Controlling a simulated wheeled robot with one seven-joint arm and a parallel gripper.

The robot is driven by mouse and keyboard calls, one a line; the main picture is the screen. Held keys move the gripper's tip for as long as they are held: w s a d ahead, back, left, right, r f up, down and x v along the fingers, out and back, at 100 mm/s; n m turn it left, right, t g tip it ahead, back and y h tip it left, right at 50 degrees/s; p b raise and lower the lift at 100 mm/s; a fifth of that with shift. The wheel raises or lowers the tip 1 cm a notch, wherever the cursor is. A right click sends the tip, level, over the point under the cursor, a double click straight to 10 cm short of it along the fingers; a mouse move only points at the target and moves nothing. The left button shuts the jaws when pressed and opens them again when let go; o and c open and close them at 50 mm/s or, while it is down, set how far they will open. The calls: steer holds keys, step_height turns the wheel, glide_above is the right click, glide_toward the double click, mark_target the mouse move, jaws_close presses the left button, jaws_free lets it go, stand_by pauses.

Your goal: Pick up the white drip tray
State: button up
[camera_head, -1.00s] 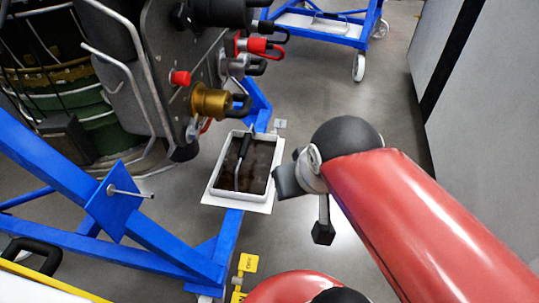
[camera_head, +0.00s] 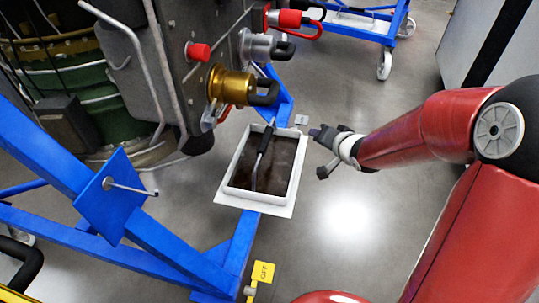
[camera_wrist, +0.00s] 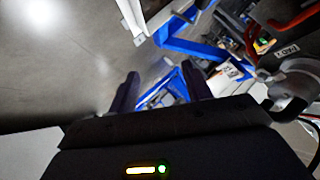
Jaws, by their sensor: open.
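The white drip tray (camera_head: 255,199) is a rectangular tray with a wide flat rim, on the blue stand frame under the turbine in the head view. Dark brown content fills it, and a tool with a black handle (camera_head: 267,137) lies across it. My gripper (camera_head: 322,134) is just right of the tray's far right corner, apart from it in the picture. In the wrist view my gripper (camera_wrist: 159,88) shows two dark fingers spread apart with nothing held between them. I cannot tell whether the white edge at the top there is the tray.
The turbine with a brass fitting (camera_head: 231,86) and red-capped connectors (camera_head: 287,18) overhangs the tray's left and far side. A blue stand beam (camera_head: 170,240) runs at front left. A yellow tag (camera_head: 263,272) stands at the front. Grey floor (camera_head: 350,240) is clear on the right.

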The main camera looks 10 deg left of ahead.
steer(key=a+f+m+y+b, duration=0.1)
steer(key=a+f+y+b, duration=0.1)
steer(key=a+f+y, duration=0.35)
steer(key=m+y+b, duration=0.1)
steer(key=m+y, duration=0.2)
steer(key=y, duration=0.1)
glide_toward(265, 139)
steer(key=w+a+f, duration=0.2)
steer(key=x, duration=0.2)
steer(key=b+x, duration=0.1)
steer(key=x, duration=0.4)
steer(key=shift+w+a+r+b, duration=0.2)
steer(key=shift+a+r+b, duration=0.1)
steer(key=shift+r, duration=0.05)
jaws_close()
